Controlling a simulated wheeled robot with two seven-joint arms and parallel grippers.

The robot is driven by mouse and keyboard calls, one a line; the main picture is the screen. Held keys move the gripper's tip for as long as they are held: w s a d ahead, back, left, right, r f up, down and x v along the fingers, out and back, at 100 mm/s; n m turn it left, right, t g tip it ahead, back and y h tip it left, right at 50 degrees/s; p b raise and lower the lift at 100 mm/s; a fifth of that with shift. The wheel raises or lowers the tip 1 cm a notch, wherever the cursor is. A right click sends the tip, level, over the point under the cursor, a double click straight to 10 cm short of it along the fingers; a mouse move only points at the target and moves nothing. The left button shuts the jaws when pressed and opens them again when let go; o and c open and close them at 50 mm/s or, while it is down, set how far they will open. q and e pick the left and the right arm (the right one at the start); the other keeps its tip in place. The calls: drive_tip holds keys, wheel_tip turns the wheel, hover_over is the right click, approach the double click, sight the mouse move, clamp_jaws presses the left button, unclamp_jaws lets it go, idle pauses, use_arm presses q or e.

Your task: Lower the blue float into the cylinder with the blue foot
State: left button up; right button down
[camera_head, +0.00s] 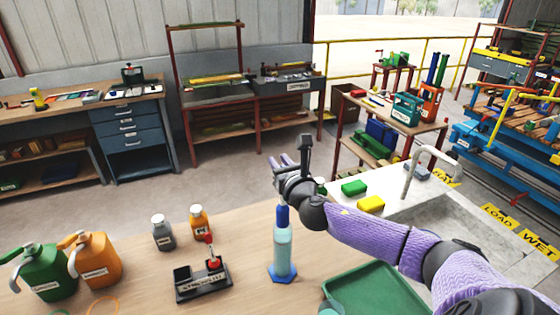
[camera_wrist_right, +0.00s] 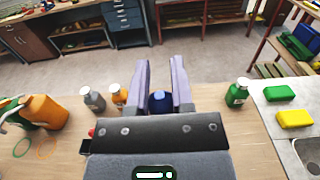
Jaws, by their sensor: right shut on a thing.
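The clear cylinder with pale blue liquid (camera_head: 282,252) stands upright on the wooden table, on its blue six-sided foot (camera_head: 283,276). The blue float (camera_head: 282,215) is upright in line with the cylinder, at its upper end. I cannot tell how far its lower end is inside the mouth. My right gripper (camera_head: 276,163) is above the cylinder, shut on the float. In the right wrist view the float's rounded blue top (camera_wrist_right: 159,102) shows between the two fingers (camera_wrist_right: 160,75); the cylinder is hidden there. My left gripper is not in view.
A black labelled rack (camera_head: 203,286) with a red-topped item stands left of the cylinder. Grey (camera_head: 162,234) and orange (camera_head: 199,222) bottles stand behind it, large jugs (camera_head: 95,258) far left. A green tray (camera_head: 375,292) lies right, near the sink (camera_head: 480,222). A green bottle (camera_wrist_right: 238,93) shows in the wrist view.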

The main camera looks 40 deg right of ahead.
drive_tip(key=b, duration=0.4)
hover_over(280, 203)
drive_tip(key=w+d, duration=0.1)
drive_tip(key=shift+f, duration=2.4)
drive_tip(key=f+b, duration=0.3)
drive_tip(key=f, duration=0.1)
drive_tip(key=shift+w+f, duration=0.1)
drive_tip(key=shift+w, duration=0.1)
wheel_tip(280, 203, down, 3)
drive_tip(key=b, duration=0.2)
drive_tip(key=shift+d+b, duration=0.1)
drive_tip(key=shift+b, duration=0.3)
